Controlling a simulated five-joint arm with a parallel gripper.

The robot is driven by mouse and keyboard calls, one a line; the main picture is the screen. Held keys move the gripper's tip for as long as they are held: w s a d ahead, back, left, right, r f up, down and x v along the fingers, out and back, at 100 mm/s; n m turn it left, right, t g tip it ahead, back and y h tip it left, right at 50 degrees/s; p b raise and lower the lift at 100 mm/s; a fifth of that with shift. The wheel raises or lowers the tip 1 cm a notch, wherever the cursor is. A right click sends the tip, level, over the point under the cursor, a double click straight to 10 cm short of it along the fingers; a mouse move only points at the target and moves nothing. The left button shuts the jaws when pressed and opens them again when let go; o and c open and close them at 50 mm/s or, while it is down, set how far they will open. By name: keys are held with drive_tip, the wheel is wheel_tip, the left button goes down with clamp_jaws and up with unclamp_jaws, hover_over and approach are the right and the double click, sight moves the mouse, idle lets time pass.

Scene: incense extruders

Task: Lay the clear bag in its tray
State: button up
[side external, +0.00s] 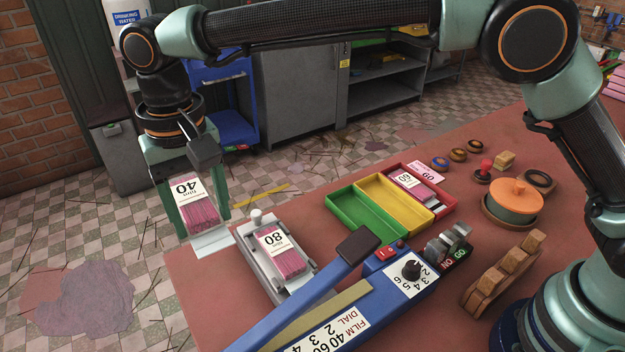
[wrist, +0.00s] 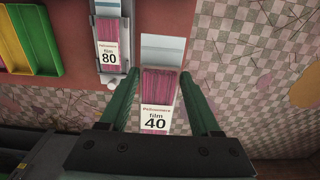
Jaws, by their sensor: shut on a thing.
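My gripper (side external: 194,216) is shut on a clear bag (side external: 197,212) of pink sticks with a white label reading 40. The bag hangs beyond the table's left end; in the wrist view the bag (wrist: 158,86) is between the two green fingers. A second clear bag (side external: 280,258), labelled 80, lies on a grey metal holder (side external: 298,292) at the table's left end. Three joined trays, green (side external: 355,222), yellow (side external: 394,203) and red (side external: 443,207), stand mid-table. Green and yellow look empty; red holds a bag (side external: 408,184) labelled 60. I cannot tell which tray matches 40.
A blue sealer (side external: 384,309) with a long raised arm (side external: 310,303) and a dial fills the table's front. A wooden rack (side external: 502,275) and an orange-lidded pot (side external: 515,197) stand right. Bare table lies between the metal holder and the green tray.

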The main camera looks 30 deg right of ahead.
drive_tip(key=w+d+f, duration=0.3)
drive_tip(key=d, duration=0.8)
drive_tip(key=w+d+f, duration=0.3)
drive_tip(key=d, duration=0.7)
drive_tip(key=shift+s+d+f, duration=1.15)
drive_tip(key=shift+d+f, duration=0.55)
drive_tip(key=shift+d, duration=1.65)
drive_tip(key=shift+s+d+f, duration=1.1)
drive_tip(key=shift+d+f, duration=0.6)
drive_tip(key=shift+d, duration=1.7)
drive_tip(key=shift+s+d+f, duration=1.15)
drive_tip(key=shift+d+f, duration=0.55)
drive_tip(key=shift+d, duration=1.65)
drive_tip(key=o, duration=1.5)
drive_tip(key=shift+c, duration=0.2)
